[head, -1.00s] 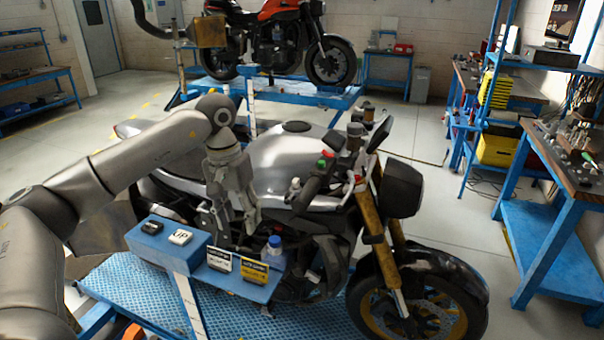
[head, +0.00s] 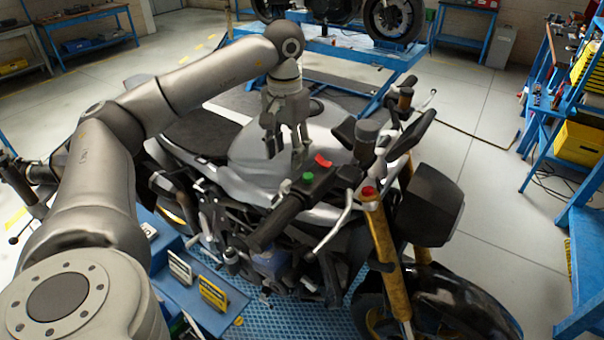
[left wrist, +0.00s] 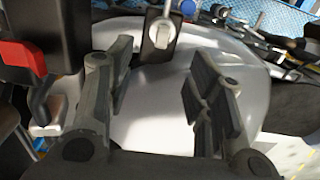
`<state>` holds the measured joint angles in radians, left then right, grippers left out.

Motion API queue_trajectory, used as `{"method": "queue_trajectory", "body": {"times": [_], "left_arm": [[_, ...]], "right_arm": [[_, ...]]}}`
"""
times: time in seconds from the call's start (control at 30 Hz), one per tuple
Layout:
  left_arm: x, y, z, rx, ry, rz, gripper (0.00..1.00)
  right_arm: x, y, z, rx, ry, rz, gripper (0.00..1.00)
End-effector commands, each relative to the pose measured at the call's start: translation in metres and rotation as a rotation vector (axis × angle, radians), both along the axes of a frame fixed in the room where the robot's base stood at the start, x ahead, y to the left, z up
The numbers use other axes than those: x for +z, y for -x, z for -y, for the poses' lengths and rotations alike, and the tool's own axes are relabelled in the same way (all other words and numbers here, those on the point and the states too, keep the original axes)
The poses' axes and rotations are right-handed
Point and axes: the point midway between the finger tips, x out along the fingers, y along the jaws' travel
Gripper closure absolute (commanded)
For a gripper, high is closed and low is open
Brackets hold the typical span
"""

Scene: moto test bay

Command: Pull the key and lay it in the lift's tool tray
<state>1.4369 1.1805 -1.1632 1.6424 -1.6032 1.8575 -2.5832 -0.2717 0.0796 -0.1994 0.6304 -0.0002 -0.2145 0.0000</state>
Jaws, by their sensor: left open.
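In the left wrist view, a small pale grey piece with a dark hole, which looks like the key (left wrist: 162,33), stands against a black block at the top. My left gripper (left wrist: 160,90) is open and empty, and this piece lies beyond its fingertips. In the head view my left gripper (head: 286,152) points down over the silver tank (head: 255,155), just behind the handlebar. I cannot make out the key there. A blue ledge with label cards, perhaps the lift's tool tray (head: 193,290), is at the lower left, partly hidden by my arm. My right gripper is not in view.
The handlebar with a green button (head: 308,177) and red switch (head: 323,161) is close to my left gripper. The headlight (head: 432,203) and gold fork (head: 385,250) stand to the right. A blue bench (head: 585,235) is at the right edge; the floor between is clear.

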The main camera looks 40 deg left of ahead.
Motion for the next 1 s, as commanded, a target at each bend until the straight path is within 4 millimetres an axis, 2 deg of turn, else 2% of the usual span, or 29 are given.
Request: {"method": "queue_trajectory", "body": {"times": [0.03,0.13,0.3,0.43,0.6,0.7,0.87,1.0], "left_arm": [[0.0,0.0,0.0,-0.001,0.0,0.0,0.52],[0.0,0.0,0.0,0.0,0.0,0.0,0.52],[-0.001,0.0,0.0,0.0,0.0,0.0,0.52],[-0.005,0.0,0.0,0.0,0.0,0.0,0.52],[-0.02,0.0,0.0,0.0,0.0,-0.001,0.52],[-0.033,0.0,0.0,0.0,0.0,-0.001,0.52],[-0.057,0.001,0.0,0.0,0.0,0.0,0.52],[-0.076,0.001,0.0,-0.001,0.001,-0.001,0.52]], "right_arm": [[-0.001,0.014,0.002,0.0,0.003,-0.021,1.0],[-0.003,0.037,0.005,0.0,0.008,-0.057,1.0],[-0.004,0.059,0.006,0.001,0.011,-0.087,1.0],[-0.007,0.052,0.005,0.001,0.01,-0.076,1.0],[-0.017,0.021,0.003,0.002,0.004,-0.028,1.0],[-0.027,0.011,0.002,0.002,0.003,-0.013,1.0],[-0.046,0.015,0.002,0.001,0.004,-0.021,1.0],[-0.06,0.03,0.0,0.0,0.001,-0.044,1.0]]}}
